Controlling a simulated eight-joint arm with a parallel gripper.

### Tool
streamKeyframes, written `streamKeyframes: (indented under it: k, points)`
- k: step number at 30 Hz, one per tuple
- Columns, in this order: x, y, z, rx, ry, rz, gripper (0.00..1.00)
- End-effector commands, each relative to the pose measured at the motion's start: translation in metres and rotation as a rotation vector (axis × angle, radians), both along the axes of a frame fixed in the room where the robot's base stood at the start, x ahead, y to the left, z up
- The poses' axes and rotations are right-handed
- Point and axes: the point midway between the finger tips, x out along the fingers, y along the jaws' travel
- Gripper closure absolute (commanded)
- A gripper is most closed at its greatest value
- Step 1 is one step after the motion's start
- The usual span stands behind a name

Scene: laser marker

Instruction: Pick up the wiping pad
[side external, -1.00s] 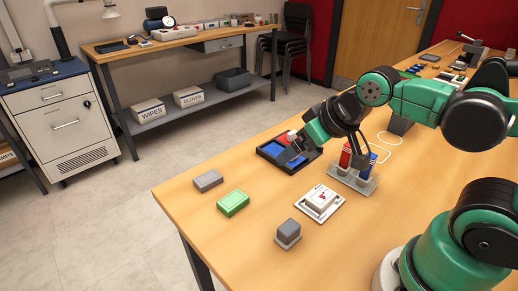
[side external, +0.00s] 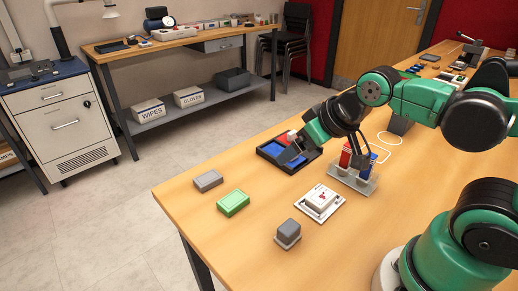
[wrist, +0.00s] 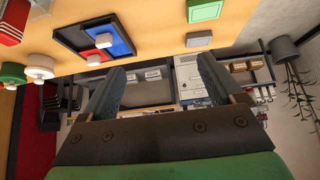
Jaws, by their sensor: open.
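Two low blocks could be the wiping pad, and I cannot tell which it is. One is a green rectangular block (side external: 233,203) near the table's left edge, also in the wrist view (wrist: 205,10). The other is a plain grey block (side external: 208,180) just behind it, also in the wrist view (wrist: 199,39). Both lie flat on the wooden table. My gripper (side external: 328,150) is open and empty, above the table near the black tray, to the right of both blocks. Its two spread fingers show in the wrist view (wrist: 160,82) with nothing between them.
The black tray (side external: 306,162) has blue and red parts. A grey rack (side external: 350,181) with red and blue items stands beneath my arm. A white block on a card (side external: 321,201) and a grey block on a base (side external: 288,232) are nearer. The table's left front corner is clear.

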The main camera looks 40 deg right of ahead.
Motion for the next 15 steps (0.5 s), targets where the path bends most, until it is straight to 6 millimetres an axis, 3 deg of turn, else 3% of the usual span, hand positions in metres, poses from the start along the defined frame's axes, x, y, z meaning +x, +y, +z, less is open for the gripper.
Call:
streamKeyframes:
  k: [8,15]
  points:
    - [0.000,0.004,-0.003,0.008,0.034,0.006,0.13]
    - [-0.014,0.038,-0.035,0.037,0.347,0.020,0.13]
